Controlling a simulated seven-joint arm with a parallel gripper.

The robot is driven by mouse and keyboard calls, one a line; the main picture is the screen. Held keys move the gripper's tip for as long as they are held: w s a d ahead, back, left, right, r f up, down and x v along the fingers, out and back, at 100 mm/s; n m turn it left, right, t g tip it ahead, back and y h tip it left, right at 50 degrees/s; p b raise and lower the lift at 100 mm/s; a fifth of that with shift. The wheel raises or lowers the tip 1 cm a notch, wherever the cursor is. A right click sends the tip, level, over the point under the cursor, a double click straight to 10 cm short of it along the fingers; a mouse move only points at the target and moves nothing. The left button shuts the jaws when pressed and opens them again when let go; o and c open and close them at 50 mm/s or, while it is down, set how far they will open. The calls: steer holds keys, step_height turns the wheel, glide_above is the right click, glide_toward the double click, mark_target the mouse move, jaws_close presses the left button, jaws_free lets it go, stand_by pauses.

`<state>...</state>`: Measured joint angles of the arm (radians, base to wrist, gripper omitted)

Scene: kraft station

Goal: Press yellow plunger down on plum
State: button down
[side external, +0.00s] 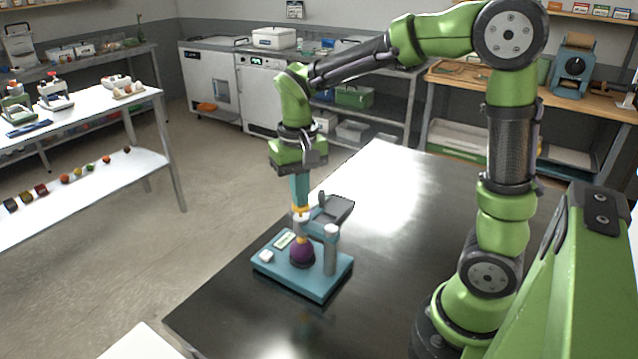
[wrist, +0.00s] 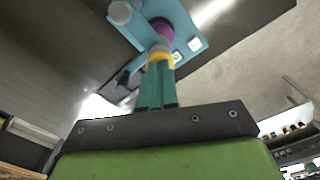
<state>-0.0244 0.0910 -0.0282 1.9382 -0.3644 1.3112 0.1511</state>
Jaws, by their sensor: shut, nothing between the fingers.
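The plum (side external: 302,254) is a dark purple ball on a dark round seat on the blue tester base (side external: 325,288). The yellow plunger (side external: 301,210) stands upright above it, passing through a pale sleeve on an arm from the grey post (side external: 331,255). Its lower end appears to meet the plum's top; the exact contact is too small to tell. My gripper (side external: 300,203) points down, its teal fingers together on or just above the plunger's yellow top. In the wrist view, the fingers (wrist: 157,85) partly hide the plunger (wrist: 160,58), with the plum (wrist: 165,30) beyond.
The tester sits on a dark shiny table (side external: 400,230) near its left edge. A small display and a white button are on the base. A dark tray-like device (side external: 336,208) lies just behind. The table to the right is clear up to my arm's base.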

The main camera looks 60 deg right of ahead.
step_height(320, 180, up, 8)
stand_by(1.1)
steer(key=shift+s+a+f+n+t, duration=0.25)
steer(key=shift+s+f+t, duration=0.1)
steer(key=shift+f, duration=0.1)
steer(key=shift+s+a+f+n+t, duration=0.15)
steer(key=shift+s+f+n+t, duration=0.1)
steer(key=shift+f+t, duration=0.15)
steer(key=s+a+n+t+y, duration=0.1)
steer(key=s+a+t+y, duration=0.1)
steer(key=s+t, duration=0.3)
steer(key=s, duration=0.4)
steer(key=shift+s+a+t, duration=0.3)
steer(key=shift+s+t, duration=0.05)
steer(key=shift+s, duration=0.05)
steer(key=shift+r, duration=0.1)
